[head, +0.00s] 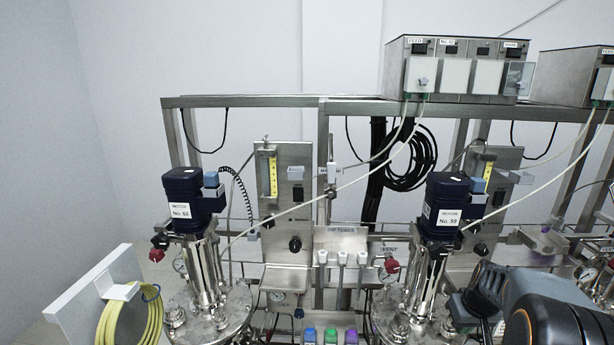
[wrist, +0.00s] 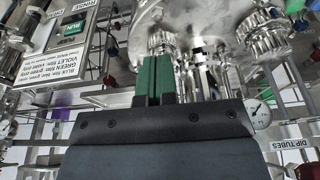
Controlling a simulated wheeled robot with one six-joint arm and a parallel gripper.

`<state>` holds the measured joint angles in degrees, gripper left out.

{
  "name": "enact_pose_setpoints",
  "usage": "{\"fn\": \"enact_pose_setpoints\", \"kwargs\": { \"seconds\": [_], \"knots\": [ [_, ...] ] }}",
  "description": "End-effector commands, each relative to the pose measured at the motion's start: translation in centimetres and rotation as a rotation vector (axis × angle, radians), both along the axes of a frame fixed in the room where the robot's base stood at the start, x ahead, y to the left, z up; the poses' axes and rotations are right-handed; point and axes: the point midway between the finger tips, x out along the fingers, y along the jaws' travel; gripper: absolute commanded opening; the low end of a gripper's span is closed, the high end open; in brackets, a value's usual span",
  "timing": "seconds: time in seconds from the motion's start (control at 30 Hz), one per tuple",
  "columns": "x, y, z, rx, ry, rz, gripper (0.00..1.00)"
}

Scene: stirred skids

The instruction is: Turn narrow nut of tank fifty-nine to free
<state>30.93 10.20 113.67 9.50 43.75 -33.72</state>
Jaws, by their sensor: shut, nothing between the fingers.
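Tank fifty-nine stands at the right in the head view, with its dark blue motor (head: 447,205) labelled No. 59 above a metal column and lid (head: 400,330). My gripper (wrist: 158,80) is shut and empty in the wrist view, its green fingers pointing up the picture towards the shiny metal lid fittings. A ribbed metal fitting (wrist: 161,40) shows just beyond the fingertips, and another ribbed fitting (wrist: 264,42) shows to the right. I cannot tell which one is the narrow nut. The fingertips are hard to make out in the head view, where my dark arm fills the lower right.
Tank sixty-two's motor (head: 184,198) stands at the left. A pressure gauge (wrist: 260,114) is right of my gripper, and a labelled panel with a green display (wrist: 72,28) is left. A white hose (head: 345,185) crosses between the tanks. Pipes and rails crowd the space.

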Motion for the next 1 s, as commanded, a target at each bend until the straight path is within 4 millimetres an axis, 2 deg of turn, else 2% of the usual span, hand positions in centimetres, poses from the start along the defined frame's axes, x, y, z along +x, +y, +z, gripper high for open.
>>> {"fn": "enact_pose_setpoints", "kwargs": {
  "seconds": [0.03,0.2,0.4,1.0],
  "knots": [
    [0.0,0.0,-1.0,0.001,0.001,0.000,0.00],
    [0.0,0.1,-3.1,0.001,0.002,0.000,0.00],
    [0.0,0.1,-4.9,0.001,0.001,0.001,0.00],
    [-0.2,0.2,-5.6,0.007,0.013,0.003,0.00]
  ]
}}
